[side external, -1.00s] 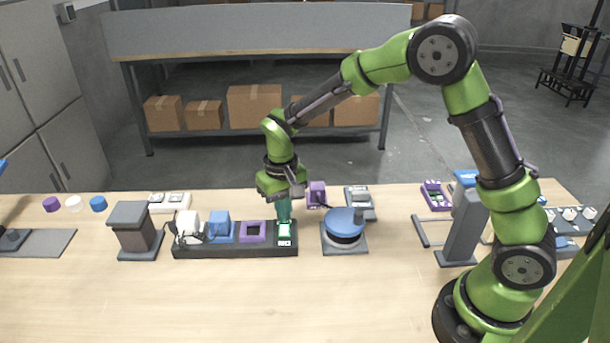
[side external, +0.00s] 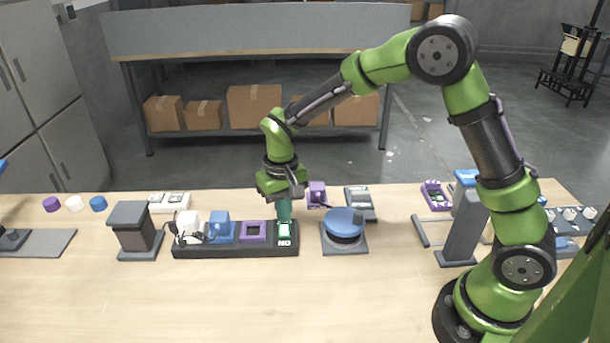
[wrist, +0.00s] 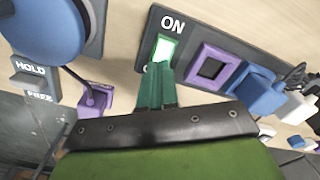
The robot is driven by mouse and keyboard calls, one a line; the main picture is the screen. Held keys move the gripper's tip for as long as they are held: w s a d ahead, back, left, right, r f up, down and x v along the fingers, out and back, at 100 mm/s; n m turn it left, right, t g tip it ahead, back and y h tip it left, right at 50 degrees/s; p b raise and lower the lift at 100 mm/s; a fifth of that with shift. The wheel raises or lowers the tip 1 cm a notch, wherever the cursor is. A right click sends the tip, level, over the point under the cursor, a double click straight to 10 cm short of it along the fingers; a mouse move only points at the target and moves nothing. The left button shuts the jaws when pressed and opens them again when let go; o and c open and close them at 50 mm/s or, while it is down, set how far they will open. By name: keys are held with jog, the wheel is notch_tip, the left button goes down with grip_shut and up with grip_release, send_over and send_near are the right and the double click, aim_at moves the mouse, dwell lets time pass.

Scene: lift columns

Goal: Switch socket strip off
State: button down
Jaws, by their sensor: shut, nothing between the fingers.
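The dark socket strip (side external: 262,250) lies on the table left of the middle. Its green-lit switch (side external: 284,231) is at the right end, and the label ON beside it is readable in the wrist view (wrist: 173,25). A white plug (side external: 190,224) and a blue plug (side external: 219,224) sit on the strip, and a purple-framed socket (side external: 252,231) beside them looks empty. My gripper (side external: 285,217) points down with its teal fingers shut and empty. In the wrist view its fingertips (wrist: 157,72) are at the near end of the lit switch; whether they touch it I cannot tell.
A blue round turntable (side external: 343,222) stands just right of the strip. A purple plug (side external: 316,194) with a cord lies behind. A HOLD/FREE switch (wrist: 34,80) is near the turntable. A dark pedestal (side external: 133,230) stands left. The front table is clear.

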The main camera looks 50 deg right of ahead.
aim_at(287, 228)
jog(key=shift+f, duration=0.95)
dwell(0.5)
jog(key=shift+r, duration=3.55)
jog(key=shift+s+f, duration=0.4)
jog(key=shift+s, duration=0.05)
jog(key=s+d+r+t+y, duration=0.1)
jog(key=s+d+r+t, duration=0.1)
jog(key=s+r, duration=0.5)
jog(key=s+d+r+m+t+y, duration=0.1)
jog(key=s+r+t, duration=0.4)
jog(key=s, duration=0.6)
notch_tip(287, 228, up, 2)
jog(key=shift+s+d, duration=0.15)
jog(key=shift+d, duration=0.4)
